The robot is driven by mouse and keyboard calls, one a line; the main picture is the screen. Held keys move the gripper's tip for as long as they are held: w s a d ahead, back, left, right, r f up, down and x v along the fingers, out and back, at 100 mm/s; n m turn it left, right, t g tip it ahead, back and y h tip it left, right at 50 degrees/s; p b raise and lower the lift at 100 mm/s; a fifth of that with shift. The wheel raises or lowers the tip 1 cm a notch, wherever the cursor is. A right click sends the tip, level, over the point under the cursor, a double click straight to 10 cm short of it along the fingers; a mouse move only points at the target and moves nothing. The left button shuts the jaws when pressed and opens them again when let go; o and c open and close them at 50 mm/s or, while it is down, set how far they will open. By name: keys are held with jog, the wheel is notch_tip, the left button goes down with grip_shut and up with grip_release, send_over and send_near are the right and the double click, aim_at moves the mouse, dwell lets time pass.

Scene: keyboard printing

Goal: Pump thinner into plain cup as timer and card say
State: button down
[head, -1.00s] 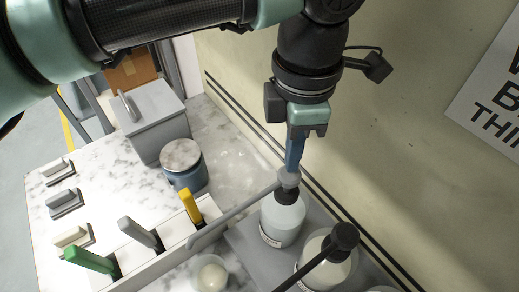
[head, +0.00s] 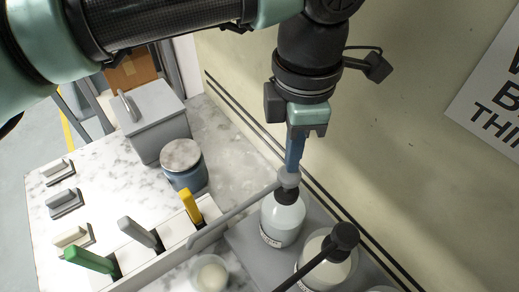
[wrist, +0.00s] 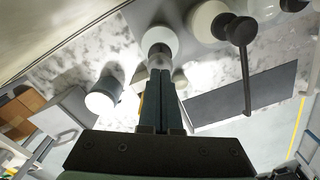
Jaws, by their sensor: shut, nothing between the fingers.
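My gripper (head: 292,168) is shut and empty, pointing down. Its tips are at the top of the grey pump head (head: 288,179) of a pale bottle (head: 283,220); they appear to touch it. In the wrist view the fingers (wrist: 160,78) are together over that same pump (wrist: 158,36). The long grey spout (head: 235,211) reaches left towards a small pale round cup (head: 210,276) at the bottom edge. I cannot tell what is in the cup. The bottle's label is too small to read. A wall sign (head: 492,105) is cut off; only "B" and "THIN" show. I see no timer.
A second bottle (head: 326,262) with a black pump (head: 344,236) stands close on the right. A blue jar (head: 184,166) and grey box (head: 152,119) stand behind. Green, grey and yellow handles rise from a white holder (head: 145,260). The wall is close on the right.

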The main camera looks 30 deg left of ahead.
jog(key=shift+f, duration=0.1)
jog(key=shift+f+b, duration=1.7)
jog(key=shift+b, duration=0.05)
jog(key=shift+r+p, duration=0.9)
jog(key=shift+r, duration=0.45)
jog(key=shift+f, duration=0.15)
jog(key=shift+f+b, duration=1.1)
jog(key=shift+b, duration=0.05)
jog(key=shift+r+p, duration=0.8)
jog(key=shift+r, duration=0.45)
jog(key=shift+f, duration=0.1)
